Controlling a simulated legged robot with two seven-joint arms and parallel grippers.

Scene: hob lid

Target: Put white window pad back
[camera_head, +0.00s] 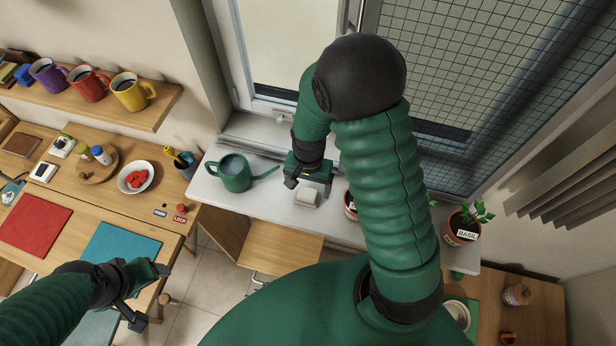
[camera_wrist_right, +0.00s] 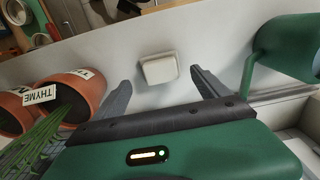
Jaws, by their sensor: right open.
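The white pad (camera_head: 307,197) is a small pale block with rounded edges. It lies flat on the white window sill (camera_head: 220,208), below the window frame. In the right wrist view the pad (camera_wrist_right: 158,68) sits beyond and between the fingertips of my right gripper (camera_wrist_right: 161,79). That gripper (camera_head: 303,184) is open with nothing in its jaws, just above and behind the pad in the head view. Whether a finger touches the pad I cannot tell. My left gripper (camera_head: 150,311) is open and empty at the lower left, in front of the table.
A green watering can (camera_head: 236,175) stands left of the pad. Herb pots, thyme (camera_wrist_right: 67,92) and basil (camera_head: 461,228) among them, stand on the other side. The window frame (camera_head: 262,104) rises behind. A wooden stool (camera_head: 282,248) stands in front of the sill.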

